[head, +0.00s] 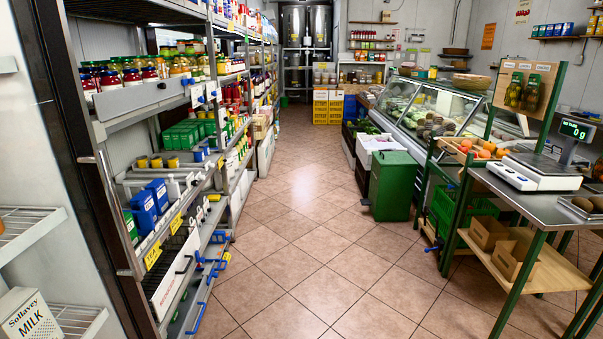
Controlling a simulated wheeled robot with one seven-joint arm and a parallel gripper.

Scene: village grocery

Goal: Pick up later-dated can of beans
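No can of beans can be made out for certain, and no date is readable from here. Small yellow can-like items (156,162) stand on a middle level of the left shelving (150,100); their labels are too small to read. My gripper is not in view.
A tiled aisle (300,200) runs clear down the middle. A green bin (395,185) and a glass display counter (430,110) stand on the right. A metal table (520,195) with a scale (540,170) is at the near right. Blue-handled items jut from the lower left shelving.

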